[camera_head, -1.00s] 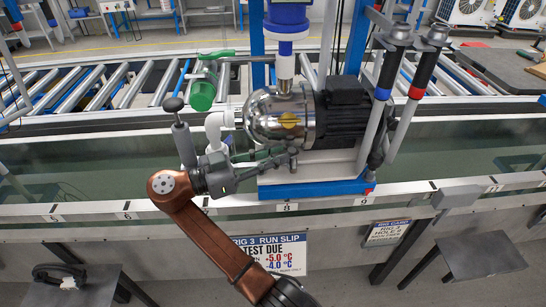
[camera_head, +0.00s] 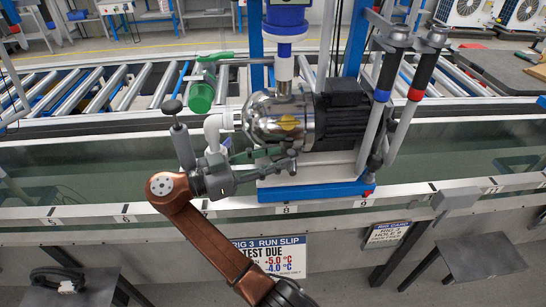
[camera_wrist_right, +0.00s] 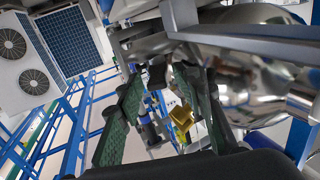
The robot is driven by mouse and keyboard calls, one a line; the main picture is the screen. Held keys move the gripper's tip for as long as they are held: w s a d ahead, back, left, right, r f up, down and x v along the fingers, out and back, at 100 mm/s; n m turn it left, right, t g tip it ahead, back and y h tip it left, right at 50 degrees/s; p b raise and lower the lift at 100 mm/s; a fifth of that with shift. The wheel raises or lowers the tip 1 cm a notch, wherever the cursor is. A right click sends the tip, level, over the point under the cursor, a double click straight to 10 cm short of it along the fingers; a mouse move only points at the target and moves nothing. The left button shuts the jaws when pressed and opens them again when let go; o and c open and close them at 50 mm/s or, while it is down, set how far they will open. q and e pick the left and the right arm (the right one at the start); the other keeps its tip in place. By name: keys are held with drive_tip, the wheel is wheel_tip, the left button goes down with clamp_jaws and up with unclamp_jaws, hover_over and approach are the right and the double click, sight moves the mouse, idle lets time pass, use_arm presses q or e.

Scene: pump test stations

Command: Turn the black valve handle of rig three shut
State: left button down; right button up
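Rig three's pump (camera_head: 280,115) has a polished metal housing and a black motor (camera_head: 342,112). It stands on a blue-edged base above the RIG 3 run slip (camera_head: 270,256). My right gripper (camera_head: 293,158) is low in front of the housing. Its fingers are apart and look empty in the wrist view (camera_wrist_right: 165,80). A dark part (camera_wrist_right: 157,76) shows between or behind the fingertips there. I cannot tell whether it is the black valve handle or whether a finger touches it. My left gripper is not seen.
A green-handled valve (camera_head: 216,56) with a green cylinder (camera_head: 201,96) stands left of the pump. The trough's front rail (camera_head: 330,202) runs below. A yellow part (camera_wrist_right: 182,119) shows beyond the fingers.

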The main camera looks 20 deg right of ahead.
drive_tip(key=shift+a, duration=0.1)
drive_tip(key=a, duration=0.8)
drive_tip(key=shift+s, duration=0.3)
drive_tip(key=shift+c, duration=0.2)
